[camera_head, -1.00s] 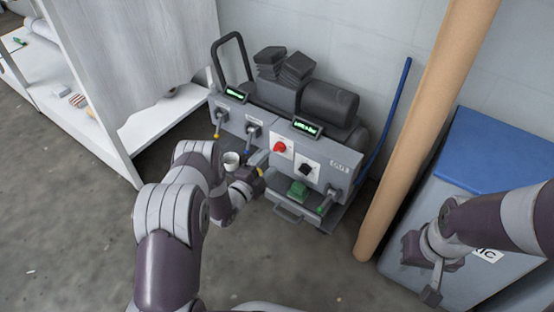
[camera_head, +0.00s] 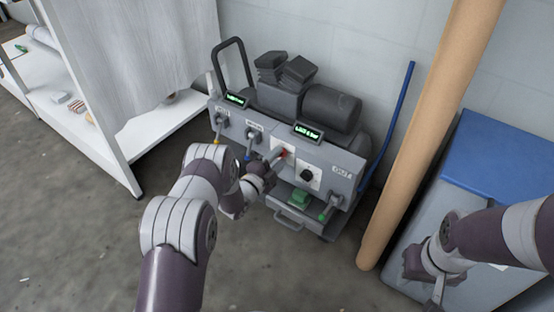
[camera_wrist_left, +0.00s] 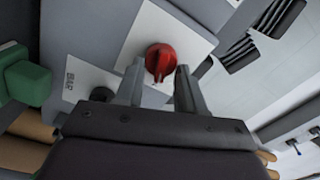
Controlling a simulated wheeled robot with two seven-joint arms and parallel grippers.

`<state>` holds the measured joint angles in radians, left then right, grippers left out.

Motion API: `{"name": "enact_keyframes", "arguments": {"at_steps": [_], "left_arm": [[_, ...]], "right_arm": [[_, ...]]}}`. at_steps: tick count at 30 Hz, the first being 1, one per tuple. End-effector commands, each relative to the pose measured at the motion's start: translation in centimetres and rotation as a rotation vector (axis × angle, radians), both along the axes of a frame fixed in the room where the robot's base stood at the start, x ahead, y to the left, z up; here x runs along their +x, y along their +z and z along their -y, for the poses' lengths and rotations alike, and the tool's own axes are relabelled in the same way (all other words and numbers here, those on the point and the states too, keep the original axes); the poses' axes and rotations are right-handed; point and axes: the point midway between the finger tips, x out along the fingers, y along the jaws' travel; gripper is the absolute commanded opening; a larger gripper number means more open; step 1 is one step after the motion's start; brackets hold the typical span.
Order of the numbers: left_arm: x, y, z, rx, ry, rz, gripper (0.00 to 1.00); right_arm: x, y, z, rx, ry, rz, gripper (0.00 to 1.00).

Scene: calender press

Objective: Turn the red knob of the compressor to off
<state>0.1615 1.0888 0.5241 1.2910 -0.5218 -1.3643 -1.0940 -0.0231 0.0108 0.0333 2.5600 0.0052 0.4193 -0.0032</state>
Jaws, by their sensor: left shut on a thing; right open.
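The compressor (camera_head: 322,153) is a grey machine with a front panel, two green-lit displays and black parts on top. Its red knob (camera_wrist_left: 160,62) sits on a white plate in the left wrist view, between my left fingertips. In the head view only a bit of the red knob (camera_head: 284,154) shows past the gripper. My left gripper (camera_head: 277,156) is shut on the red knob, one finger on each side of it. My right gripper (camera_head: 437,290) is open and empty, low at the right, in front of the blue-lidded bin and away from the compressor.
A black knob (camera_head: 306,175) sits right of the red one. Levers and a green block (camera_head: 300,197) are on the machine's front. A tan pole (camera_head: 420,140) and a blue-lidded bin (camera_head: 500,165) stand at right. A white shelf (camera_head: 110,140) stands left.

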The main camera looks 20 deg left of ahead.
Motion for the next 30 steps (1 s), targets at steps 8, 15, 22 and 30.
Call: {"name": "enact_keyframes", "arguments": {"at_steps": [8,15,22,30], "left_arm": [[0.0,0.2,0.0,-0.106,0.0,-0.039,0.08],[0.0,0.3,-0.1,-0.298,0.0,-0.111,0.08],[0.0,0.4,-0.2,-0.505,0.0,-0.186,0.08],[0.1,0.4,-0.4,-0.744,0.001,-0.273,0.08]], "right_arm": [[0.0,0.7,0.0,0.0,0.0,0.0,0.43],[0.0,1.7,0.0,0.0,0.0,0.0,0.43],[0.0,2.5,0.0,0.0,0.0,0.0,0.43],[0.0,3.2,0.0,0.0,0.0,0.0,0.43]]}}
